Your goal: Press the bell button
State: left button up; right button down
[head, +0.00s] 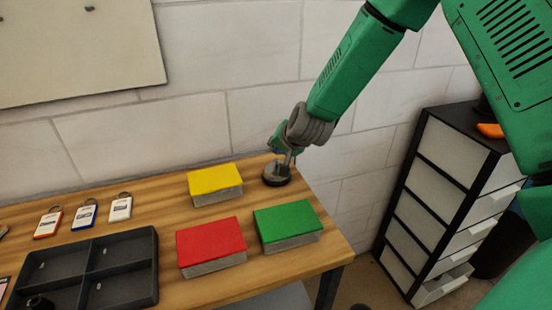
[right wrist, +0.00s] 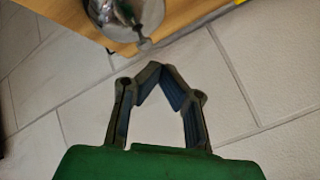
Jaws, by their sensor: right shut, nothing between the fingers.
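The bell (head: 276,176) is a dark, round piece near the right back corner of the wooden bench, partly hidden behind my right gripper. My right gripper (head: 287,160) is at the bell in the head view. Its fingers are shut and empty, and in the right wrist view the fingertips (right wrist: 160,68) show apart from the knob in the picture. I cannot tell whether they touch the bell. My left gripper is out of view.
Yellow (head: 214,181), red (head: 211,242) and green (head: 287,223) blocks stand near the bell. A dark divided tray (head: 151,270) and several tags (head: 84,214) lie further left. The wall (head: 140,140) is close behind the bench. A drawer cabinet (head: 440,170) stands right.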

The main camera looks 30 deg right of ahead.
aim_at(277, 160)
jog(key=shift+r, duration=0.1)
notch_tip(277, 160, up, 6)
jog(key=p, duration=0.5)
jog(key=shift+p, duration=0.3)
dwell(0.5)
